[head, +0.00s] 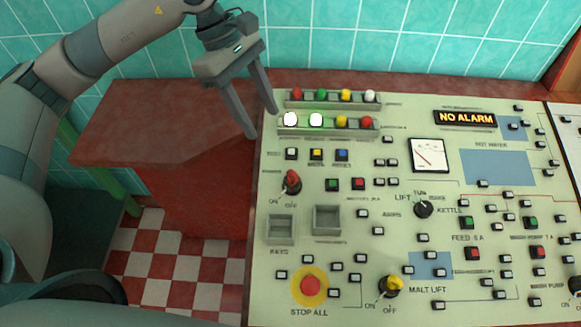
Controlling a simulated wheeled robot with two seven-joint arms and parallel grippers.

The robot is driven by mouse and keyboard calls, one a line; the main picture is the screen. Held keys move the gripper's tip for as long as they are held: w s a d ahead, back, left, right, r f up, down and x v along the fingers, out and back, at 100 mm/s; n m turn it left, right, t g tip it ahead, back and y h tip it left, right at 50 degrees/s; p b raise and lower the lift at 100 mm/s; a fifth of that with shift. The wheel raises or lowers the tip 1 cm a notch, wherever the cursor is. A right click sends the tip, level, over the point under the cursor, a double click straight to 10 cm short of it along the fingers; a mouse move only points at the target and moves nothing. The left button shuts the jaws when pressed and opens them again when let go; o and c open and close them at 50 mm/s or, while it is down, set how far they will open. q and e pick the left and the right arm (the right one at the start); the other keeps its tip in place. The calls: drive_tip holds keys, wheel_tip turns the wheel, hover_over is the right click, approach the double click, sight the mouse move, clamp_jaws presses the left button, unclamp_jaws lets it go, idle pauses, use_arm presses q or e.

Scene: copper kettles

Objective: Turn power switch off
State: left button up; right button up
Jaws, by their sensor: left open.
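The power switch is a red rotary knob (292,182) on the left part of the pale control panel (400,230). ON is printed at its lower left and OFF just below it. I cannot tell for sure which mark it points to. My left gripper (262,125) is open and empty, with its fingers pointing down by the panel's upper left edge. It is above and left of the red knob in the picture, apart from it. My right gripper is not in view.
Two rows of lamps run along the panel top, with two lit white lamps (303,119) near my fingers. A red stop-all button (310,286) and a yellow knob (391,285) are lower down. A red-brown counter (150,120) and tiled wall (330,40) lie behind.

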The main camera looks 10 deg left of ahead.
use_arm(q)
drive_tip(key=p, duration=0.6)
approach(288, 176)
drive_tip(key=x, duration=0.8)
drive_tip(key=shift+w, duration=0.15)
drive_tip(key=shift+x, duration=0.85)
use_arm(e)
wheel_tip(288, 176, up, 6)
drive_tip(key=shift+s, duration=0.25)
use_arm(q)
drive_tip(key=c, duration=1.1)
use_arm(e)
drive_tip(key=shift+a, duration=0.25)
